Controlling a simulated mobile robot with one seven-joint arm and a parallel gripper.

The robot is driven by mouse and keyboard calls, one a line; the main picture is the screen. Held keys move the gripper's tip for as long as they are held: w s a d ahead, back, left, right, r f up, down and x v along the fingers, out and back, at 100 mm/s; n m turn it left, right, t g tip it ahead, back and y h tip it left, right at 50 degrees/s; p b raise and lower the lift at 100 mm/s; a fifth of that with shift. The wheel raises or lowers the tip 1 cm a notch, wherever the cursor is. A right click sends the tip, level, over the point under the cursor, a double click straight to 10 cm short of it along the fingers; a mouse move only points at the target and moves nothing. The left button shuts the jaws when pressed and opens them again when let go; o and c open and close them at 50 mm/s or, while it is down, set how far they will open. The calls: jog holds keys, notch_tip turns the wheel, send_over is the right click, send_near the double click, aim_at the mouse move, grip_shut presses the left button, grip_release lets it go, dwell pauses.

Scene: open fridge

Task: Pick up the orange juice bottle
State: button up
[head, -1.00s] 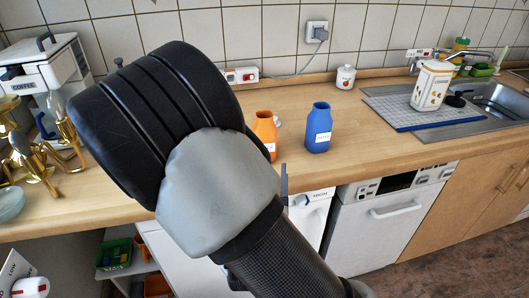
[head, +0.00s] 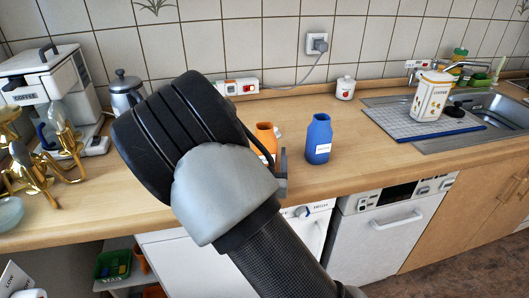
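The orange bottle (head: 265,136) stands on the wooden counter (head: 370,160), left of the blue bottle (head: 319,138). Only its upper part shows; my arm hides the rest and most of its label. My gripper (head: 282,168) is mostly hidden behind my arm. A grey edge of it shows just right of and in front of the orange bottle's lower part. I cannot tell whether its fingers are open or touch the bottle.
The blue bottle stands close on the right. A white lidded jar (head: 345,82), a draining mat (head: 420,122) with a canister (head: 431,96) and a sink lie farther right. Gold candlesticks (head: 45,165), a kettle (head: 127,95) and a coffee machine (head: 55,95) stand at left.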

aim_at(265, 124)
jog(key=c, duration=1.2)
jog(key=shift+r+p, duration=1.05)
jog(key=shift+r, duration=4)
